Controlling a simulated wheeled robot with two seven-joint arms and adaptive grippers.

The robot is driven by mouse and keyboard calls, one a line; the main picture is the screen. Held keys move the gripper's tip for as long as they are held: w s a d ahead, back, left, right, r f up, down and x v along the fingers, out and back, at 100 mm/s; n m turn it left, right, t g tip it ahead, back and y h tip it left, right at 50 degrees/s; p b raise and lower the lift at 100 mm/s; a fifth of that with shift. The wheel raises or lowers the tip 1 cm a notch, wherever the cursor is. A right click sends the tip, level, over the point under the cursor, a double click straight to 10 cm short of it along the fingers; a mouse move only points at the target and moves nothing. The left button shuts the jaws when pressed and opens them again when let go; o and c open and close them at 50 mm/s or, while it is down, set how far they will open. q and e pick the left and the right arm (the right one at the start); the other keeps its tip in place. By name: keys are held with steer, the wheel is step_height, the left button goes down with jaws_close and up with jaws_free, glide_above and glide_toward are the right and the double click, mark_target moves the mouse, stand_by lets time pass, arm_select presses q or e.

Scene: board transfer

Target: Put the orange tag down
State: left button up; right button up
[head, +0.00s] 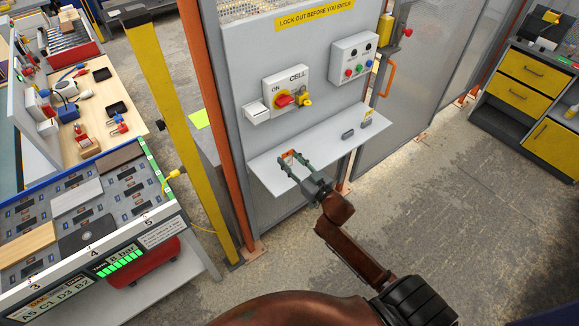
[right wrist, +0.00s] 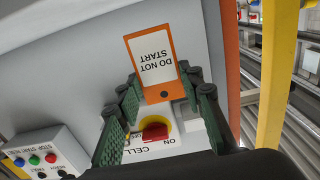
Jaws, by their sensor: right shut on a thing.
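The orange tag (right wrist: 169,80) has a white panel reading DO NOT START, upside down in the right wrist view, and a dark hole near its edge. My right gripper (right wrist: 160,93) is shut on the tag's holed end, and the rest sticks out past the fingertips. In the head view the gripper (head: 289,161) shows over the left part of the grey shelf (head: 335,135), with only a little orange of the tag (head: 291,153) visible. I cannot tell whether the tag touches the shelf. My left gripper is out of view.
Above the shelf is the CELL switch box (head: 286,88) with a red knob and a yellow piece. A button box (head: 354,57) is to its right. An orange post (head: 205,110) stands left.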

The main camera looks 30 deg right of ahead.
steer(key=shift+w+f, duration=0.15)
steer(key=shift+f, duration=0.05)
steer(key=shift+w+f+b, duration=0.15)
steer(key=shift+f+b, duration=0.15)
steer(key=shift+f, duration=1.35)
steer(key=shift+f, duration=0.1)
steer(key=o, duration=0.8)
steer(key=shift+s+d, duration=0.1)
steer(key=shift+s, duration=0.1)
steer(key=s, duration=0.7)
steer(key=s+d, duration=0.1)
steer(key=s, duration=0.3)
steer(key=shift+s, duration=0.3)
